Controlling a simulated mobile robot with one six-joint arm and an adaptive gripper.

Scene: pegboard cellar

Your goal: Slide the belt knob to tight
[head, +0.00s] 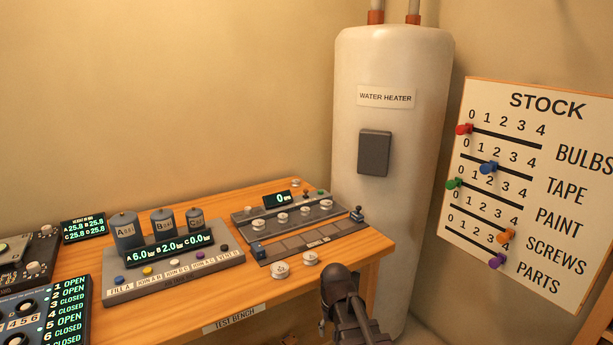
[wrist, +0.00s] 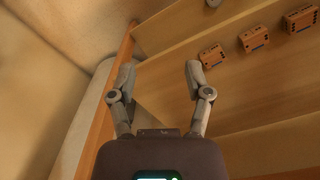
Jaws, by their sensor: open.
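No label reading "belt" or "tight" is legible, so I cannot tell which part is the belt knob. In the head view my dark arm rises in front of the bench's right edge; the fingertips cannot be made out there.
The test bench (head: 228,319) carries a panel with three cylinders (head: 163,224) and a panel with several round knobs. A white water heater (head: 392,215) stands behind. A STOCK board (head: 530,190) with coloured sliders hangs right. Three small brown boxes (wrist: 254,38) show in the wrist view.

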